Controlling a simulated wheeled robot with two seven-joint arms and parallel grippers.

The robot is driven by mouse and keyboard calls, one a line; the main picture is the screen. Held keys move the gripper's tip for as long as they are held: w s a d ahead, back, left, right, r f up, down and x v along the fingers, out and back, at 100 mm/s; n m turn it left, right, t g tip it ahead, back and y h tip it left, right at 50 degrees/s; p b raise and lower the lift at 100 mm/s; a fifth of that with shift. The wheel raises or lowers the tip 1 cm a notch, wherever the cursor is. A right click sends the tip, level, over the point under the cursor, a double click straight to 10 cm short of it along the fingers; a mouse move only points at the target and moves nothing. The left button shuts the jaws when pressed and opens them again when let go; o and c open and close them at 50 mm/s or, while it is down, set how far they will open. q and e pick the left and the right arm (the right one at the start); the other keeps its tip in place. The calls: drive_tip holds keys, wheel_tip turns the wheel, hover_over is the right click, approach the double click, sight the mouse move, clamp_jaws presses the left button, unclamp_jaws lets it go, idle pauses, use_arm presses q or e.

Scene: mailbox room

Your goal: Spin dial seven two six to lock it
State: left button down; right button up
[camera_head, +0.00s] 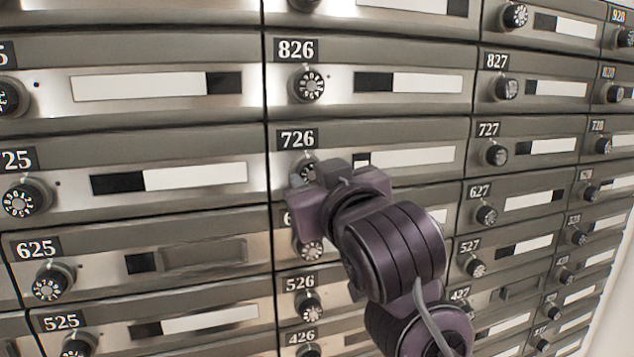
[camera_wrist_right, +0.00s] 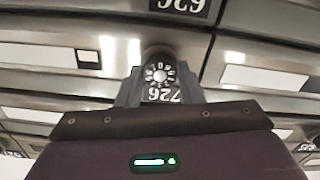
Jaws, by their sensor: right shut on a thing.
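The 726 dial (camera_head: 308,167) is a black, numbered knob on a metal mailbox door, just under its 726 label (camera_head: 297,139). My right gripper (camera_head: 304,178) is at this dial and covers part of it in the head view. In the right wrist view, which is upside down, the dial (camera_wrist_right: 158,74) sits between the two dark fingers of my right gripper (camera_wrist_right: 159,88), which is shut on it. The dial's numbered face is visible there, but its exact setting is too small to read. My left gripper is not in view.
Rows of similar mailboxes surround it. The 826 dial (camera_head: 309,86) is above, the 625 dial (camera_head: 48,284) is at lower left, and the 727 dial (camera_head: 496,153) is to the right. My right arm partly hides the dial below (camera_head: 311,249).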

drive_tip(key=shift+f, duration=0.1)
idle(0.4)
drive_tip(key=o, duration=1)
drive_tip(key=b+v, duration=0.1)
drive_tip(key=v, duration=0.6)
drive_tip(key=shift+s+b, duration=0.3)
drive_tip(key=shift+b, duration=0.1)
drive_tip(key=shift+d, duration=0.1)
